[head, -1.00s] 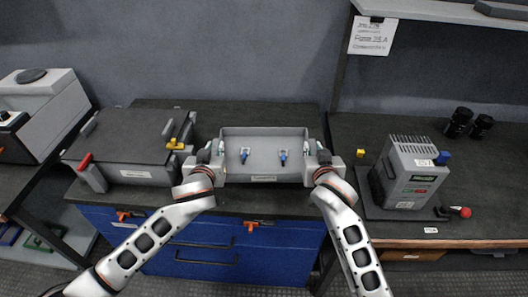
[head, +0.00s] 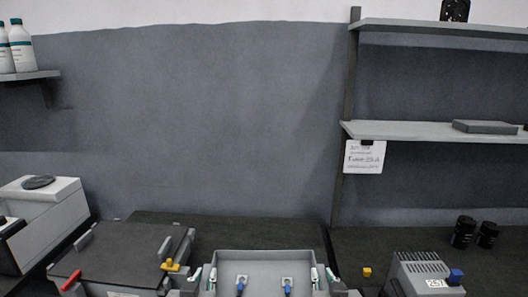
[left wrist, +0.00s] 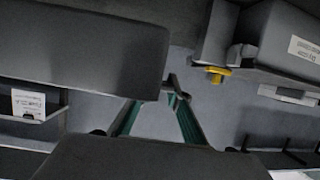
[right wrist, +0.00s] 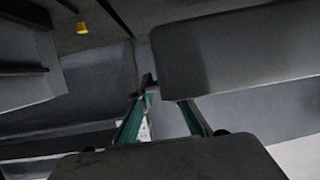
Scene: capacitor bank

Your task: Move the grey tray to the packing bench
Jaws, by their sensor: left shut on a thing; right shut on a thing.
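The grey tray (head: 265,257) is at the bottom middle of the head view, its near part cut off by the picture edge. Two small blue-tipped parts (head: 240,286) (head: 287,287) stand in it. My left gripper (head: 204,280) is shut on the tray's left side and my right gripper (head: 322,279) on its right side. Teal finger pads show in the left wrist view (left wrist: 157,118) and the right wrist view (right wrist: 163,120). What lies between the pads is hard to make out there. Whether the tray touches the bench below is hidden.
A dark-lidded grey case (head: 125,255) with a yellow latch (head: 171,266) is left of the tray. A grey device (head: 425,275), a small yellow block (head: 367,272) and two black cylinders (head: 464,232) are right. Shelves (head: 430,131) hang above right. Bare dark bench top (head: 260,229) shows behind the tray.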

